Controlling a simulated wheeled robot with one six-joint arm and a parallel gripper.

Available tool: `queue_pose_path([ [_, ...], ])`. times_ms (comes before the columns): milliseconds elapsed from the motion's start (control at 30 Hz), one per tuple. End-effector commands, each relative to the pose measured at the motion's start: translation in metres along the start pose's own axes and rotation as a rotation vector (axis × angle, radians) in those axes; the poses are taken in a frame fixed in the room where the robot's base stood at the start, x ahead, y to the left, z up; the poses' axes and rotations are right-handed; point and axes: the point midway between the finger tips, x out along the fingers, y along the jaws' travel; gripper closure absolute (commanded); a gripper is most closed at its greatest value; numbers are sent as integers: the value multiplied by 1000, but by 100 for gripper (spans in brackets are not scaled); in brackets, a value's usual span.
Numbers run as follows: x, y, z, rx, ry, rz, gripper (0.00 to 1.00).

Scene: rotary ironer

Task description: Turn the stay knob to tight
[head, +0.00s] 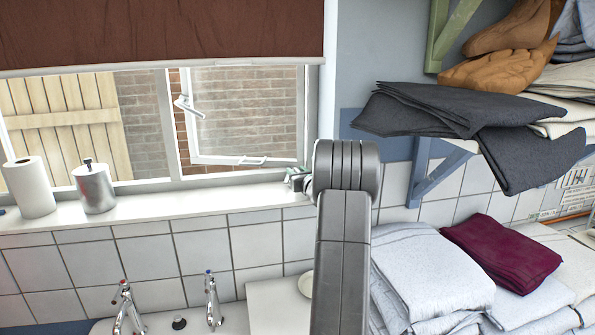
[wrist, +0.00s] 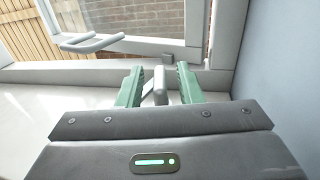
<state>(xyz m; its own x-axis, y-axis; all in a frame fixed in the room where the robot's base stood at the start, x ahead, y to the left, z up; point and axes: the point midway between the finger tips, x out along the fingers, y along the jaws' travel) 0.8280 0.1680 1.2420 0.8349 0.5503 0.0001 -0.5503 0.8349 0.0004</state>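The grey stay knob (wrist: 159,84) stands at the foot of the open window, near the right end of the sill, in the wrist view. My gripper (wrist: 160,84) has its two green fingers on either side of the knob. A gap shows between the knob and the right finger; the left finger is very close to it, and I cannot tell whether they touch. In the head view my gripper (head: 298,179) is at the sill's right end, partly behind my arm, and the knob is hidden there. A light metal bar (wrist: 92,42) shows left of the knob.
The window sash (head: 245,115) stands above the sill (head: 150,203). A paper roll (head: 29,187) and a metal canister (head: 94,187) stand at the sill's left. A wall (wrist: 276,75) is close on the right. Shelves with folded cloth (head: 465,110) are further right.

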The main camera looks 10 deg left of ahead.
Motion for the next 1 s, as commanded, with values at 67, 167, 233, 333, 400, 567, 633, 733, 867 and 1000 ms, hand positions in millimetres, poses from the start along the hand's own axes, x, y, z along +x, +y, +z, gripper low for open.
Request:
queue_pose_path([
  [67,0,0,0,0,0,0,67],
  [167,0,0,0,0,0,0,67],
  [233,0,0,0,0,0,0,69],
  [333,0,0,0,0,0,0,89],
  [400,0,0,0,0,0,0,100],
  [567,0,0,-1,0,0,-2,100],
  [633,0,0,-2,-1,0,-8,100],
  [733,0,0,-5,-2,-1,-29,100],
  [867,0,0,-6,-3,-2,-68,100],
  [1000,0,0,-5,-3,-2,-108,100],
])
